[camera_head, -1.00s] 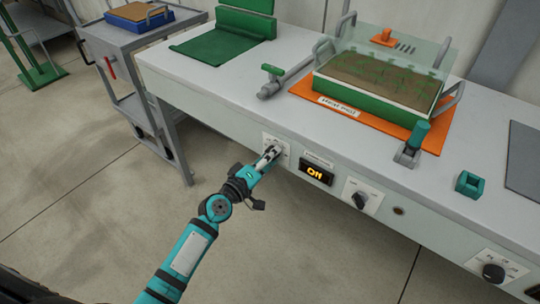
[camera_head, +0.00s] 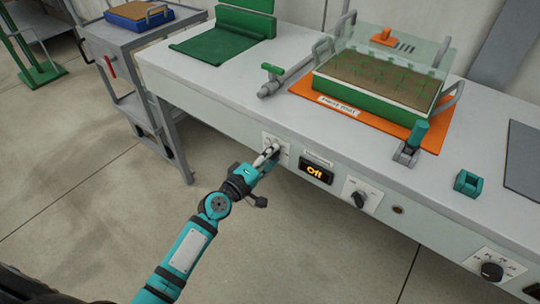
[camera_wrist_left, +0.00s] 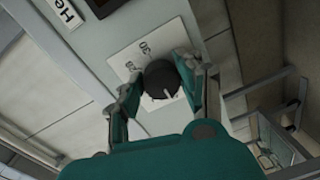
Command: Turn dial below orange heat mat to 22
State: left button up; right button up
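The orange heat mat (camera_head: 437,141) lies on the white bench, with a green tray of soil under a clear cover on it. Several dials sit on the bench's front panel. My left gripper (camera_head: 266,156) is at the leftmost dial plate (camera_head: 284,150), left of a display (camera_head: 316,171) reading "Off". In the left wrist view, a black dial (camera_wrist_left: 161,80) with a pale pointer line sits between my two fingertips, which appear against its sides. The pointer is toward the lower right there. Most of the scale is hidden. My right gripper is not in view.
Another dial (camera_head: 360,199) is right of the display, and a further one (camera_head: 492,271) is at the lower right. A valve with a green handle (camera_head: 272,69), a teal-handled lever (camera_head: 418,134) and a small green block (camera_head: 468,184) are on the bench. Floor in front is clear.

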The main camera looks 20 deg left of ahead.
pick_arm(q)
jog(key=o, duration=0.4)
jog(key=shift+o, duration=0.2)
jog(key=v, duration=1.2)
